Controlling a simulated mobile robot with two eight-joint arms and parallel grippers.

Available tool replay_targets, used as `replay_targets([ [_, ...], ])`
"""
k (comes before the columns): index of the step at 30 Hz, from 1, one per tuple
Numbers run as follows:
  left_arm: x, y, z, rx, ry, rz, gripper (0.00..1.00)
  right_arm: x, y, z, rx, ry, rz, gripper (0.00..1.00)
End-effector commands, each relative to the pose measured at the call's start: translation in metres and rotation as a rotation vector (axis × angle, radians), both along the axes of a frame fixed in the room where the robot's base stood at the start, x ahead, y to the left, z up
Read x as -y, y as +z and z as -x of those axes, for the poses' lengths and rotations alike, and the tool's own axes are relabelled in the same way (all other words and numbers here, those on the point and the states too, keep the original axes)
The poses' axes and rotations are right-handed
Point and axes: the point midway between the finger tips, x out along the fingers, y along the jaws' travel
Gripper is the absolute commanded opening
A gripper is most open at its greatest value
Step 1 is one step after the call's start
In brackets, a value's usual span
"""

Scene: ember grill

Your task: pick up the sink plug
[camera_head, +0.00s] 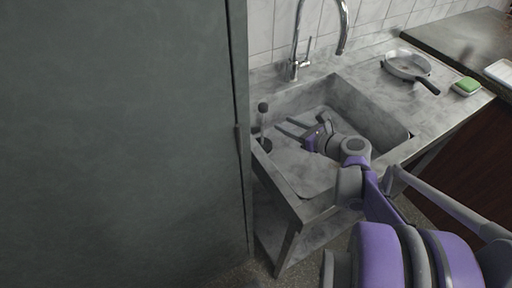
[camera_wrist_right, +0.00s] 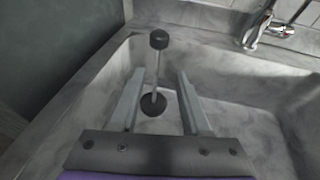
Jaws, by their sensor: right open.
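The sink plug (camera_head: 263,108) stands upright in the left part of the stone sink (camera_head: 375,105). It has a dark round knob on top, a thin pale rod and a dark round base, as the right wrist view shows the plug (camera_wrist_right: 158,39) too. My right gripper (camera_head: 283,123) is inside the sink, to the right of the plug, with its fingers pointing left toward the rod. The gripper (camera_wrist_right: 160,73) is open, and the rod appears between its two finger lines, with no contact visible. My left gripper is not in view.
A tall dark green-grey cabinet (camera_head: 120,140) stands close on the left of the sink. The faucet (camera_head: 297,62) rises behind the basin. A pan (camera_head: 408,66) and a green-topped sponge (camera_head: 467,86) lie on the counter at right. The sink walls surround my gripper.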

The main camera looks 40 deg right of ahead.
Motion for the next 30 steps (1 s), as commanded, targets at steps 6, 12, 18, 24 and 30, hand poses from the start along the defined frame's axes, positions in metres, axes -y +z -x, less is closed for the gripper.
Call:
replay_targets([
  [6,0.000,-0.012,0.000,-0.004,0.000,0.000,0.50,-0.003,-0.016,-0.019,-0.003,0.005,0.000,0.47],
  [12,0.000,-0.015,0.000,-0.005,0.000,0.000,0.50,-0.005,-0.024,-0.047,-0.003,0.004,0.000,0.47],
  [18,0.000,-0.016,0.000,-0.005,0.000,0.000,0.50,-0.006,-0.027,-0.058,-0.003,0.002,0.001,0.47],
  [24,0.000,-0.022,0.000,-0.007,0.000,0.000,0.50,-0.012,-0.039,-0.081,-0.003,0.005,0.001,0.47],
  [30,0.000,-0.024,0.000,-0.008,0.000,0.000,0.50,-0.013,-0.045,-0.102,-0.003,0.002,0.002,0.47],
])
